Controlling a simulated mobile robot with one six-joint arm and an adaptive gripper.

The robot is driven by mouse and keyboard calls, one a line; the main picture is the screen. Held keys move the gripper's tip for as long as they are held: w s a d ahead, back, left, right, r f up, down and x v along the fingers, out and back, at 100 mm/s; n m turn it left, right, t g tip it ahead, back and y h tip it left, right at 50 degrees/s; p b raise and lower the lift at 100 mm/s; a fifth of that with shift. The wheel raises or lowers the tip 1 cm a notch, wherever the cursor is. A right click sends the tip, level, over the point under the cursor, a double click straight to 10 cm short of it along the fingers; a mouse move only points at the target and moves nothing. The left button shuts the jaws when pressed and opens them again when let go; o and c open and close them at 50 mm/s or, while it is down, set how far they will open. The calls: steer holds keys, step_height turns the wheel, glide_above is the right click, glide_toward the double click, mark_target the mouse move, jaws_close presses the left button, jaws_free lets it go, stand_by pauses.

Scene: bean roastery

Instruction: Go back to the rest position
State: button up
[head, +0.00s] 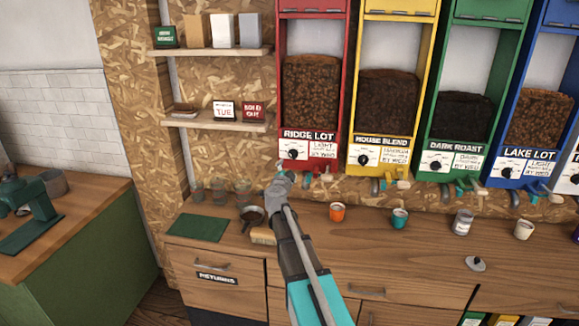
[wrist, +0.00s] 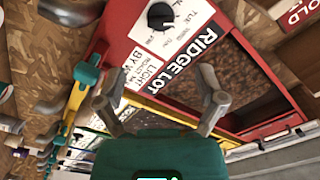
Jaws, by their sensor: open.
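My gripper (head: 284,172) is raised above the wooden counter, just below the red Ridge Lot dispenser (head: 313,75). In the head view it overlaps the bottom edge of that dispenser, and its fingers are small and hard to make out. In the wrist view my gripper (wrist: 155,82) has its two grey fingers spread wide, with nothing between them. The red dispenser's panel (wrist: 160,38), with its knob and tilted Ridge Lot label, fills the view beyond the fingers. I cannot tell whether the gripper touches the dispenser.
Yellow (head: 387,105), green and blue dispensers stand right. Shelves (head: 208,53) hang left.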

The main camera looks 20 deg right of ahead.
steer(key=shift+s+a, duration=0.25)
steer(key=shift+s, duration=0.05)
steer(key=shift+a, duration=0.1)
stand_by(0.3)
steer(key=s+a+n+t+y, duration=0.1)
steer(key=a+n+t+y, duration=0.2)
steer(key=a+n+y, duration=0.8)
steer(key=s+a+f+n+g+y, duration=0.4)
steer(key=s+a+f+g, duration=0.3)
steer(key=a, duration=0.4)
steer(key=s+f+g+h, duration=0.1)
steer(key=s+f+g, duration=0.2)
steer(key=s, duration=0.5)
steer(key=s+d+f+n+g+h, duration=0.1)
steer(key=s+f+g+h, duration=0.1)
steer(key=s+f+g, duration=0.2)
steer(key=s+f+g+h, duration=0.2)
steer(key=s+f+g, duration=0.2)
steer(key=s, duration=0.7)
steer(key=shift+s+d+f+n, duration=0.15)
steer(key=shift+s+f+n, duration=0.15)
steer(key=shift+s+n, duration=0.1)
steer(key=shift+w, duration=0.1)
